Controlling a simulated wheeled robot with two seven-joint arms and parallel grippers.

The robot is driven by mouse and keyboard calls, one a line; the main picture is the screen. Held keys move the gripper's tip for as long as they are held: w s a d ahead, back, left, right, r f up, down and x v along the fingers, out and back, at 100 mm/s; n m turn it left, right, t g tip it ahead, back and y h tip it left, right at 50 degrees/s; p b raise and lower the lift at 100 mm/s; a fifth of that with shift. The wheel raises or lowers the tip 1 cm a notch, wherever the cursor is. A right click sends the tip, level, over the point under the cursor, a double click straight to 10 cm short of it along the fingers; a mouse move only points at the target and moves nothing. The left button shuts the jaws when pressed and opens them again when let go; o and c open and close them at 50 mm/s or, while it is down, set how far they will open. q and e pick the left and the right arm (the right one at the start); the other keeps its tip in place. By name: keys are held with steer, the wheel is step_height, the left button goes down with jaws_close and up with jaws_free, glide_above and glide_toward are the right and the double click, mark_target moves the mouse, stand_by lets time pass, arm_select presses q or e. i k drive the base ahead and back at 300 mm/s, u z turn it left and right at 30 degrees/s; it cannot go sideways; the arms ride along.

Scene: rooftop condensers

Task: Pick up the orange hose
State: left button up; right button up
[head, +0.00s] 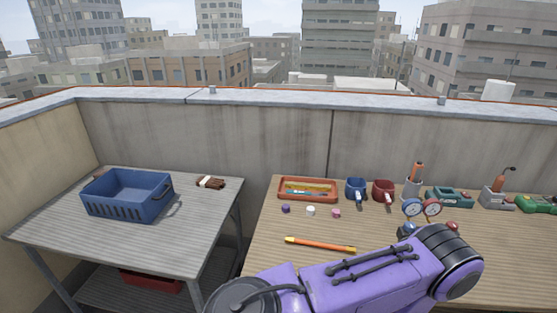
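A short, straight orange piece with yellowish ends (320,244), which looks like the orange hose, lies flat on the front part of the right workbench (272,225). A purple arm link of mine crosses the view just below it and covers the bench's front edge. I cannot tell whether the link touches anything. Neither of my grippers shows in the head view, and nothing is seen holding the hose.
An orange tray (308,198), small caps, a blue mug (355,189), a red mug (383,190), a gauge set (421,208) and tools stand behind. A blue crate (127,198) and a brown bundle (211,183) sit on the left table (60,218). A gap separates the tables.

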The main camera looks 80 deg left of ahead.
mark_target(289, 239)
steer(key=u, duration=1.8)
